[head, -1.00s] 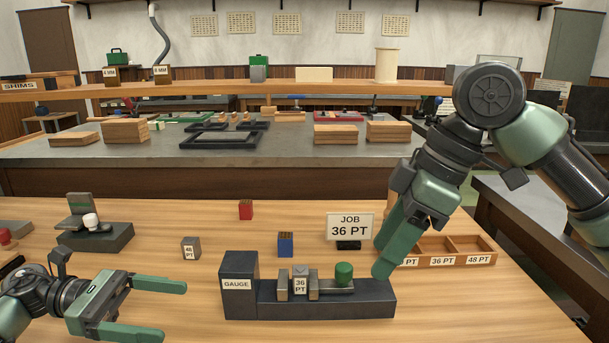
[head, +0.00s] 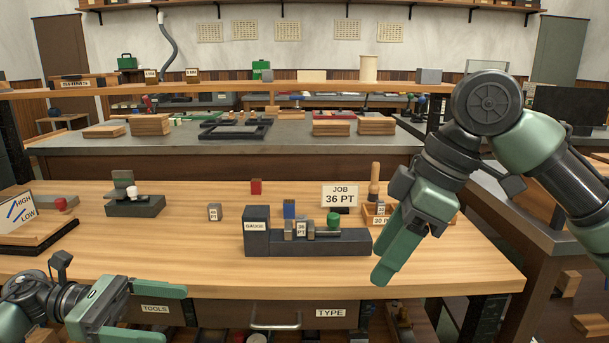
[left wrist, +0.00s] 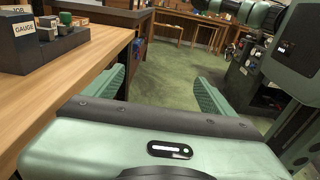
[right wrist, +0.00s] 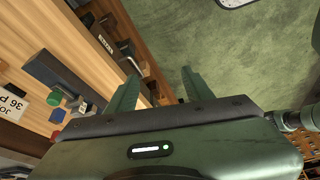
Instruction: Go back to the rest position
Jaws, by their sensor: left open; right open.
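My left gripper (head: 160,312) is open and empty at the lower left of the head view, in front of the workbench's front edge. In the left wrist view its fingers (left wrist: 160,90) are spread with floor between them. My right gripper (head: 390,258) points down at the right of the gauge in the head view. In the right wrist view its fingers (right wrist: 158,92) are apart with nothing between them. The dark gauge block (head: 340,244) stands on the bench with a 36 PT type block (head: 301,230) and a green knob (head: 333,219) on it.
A partly hidden wooden tray (head: 378,218) stands behind my right gripper. Green floor (left wrist: 175,65) is open beside the bench.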

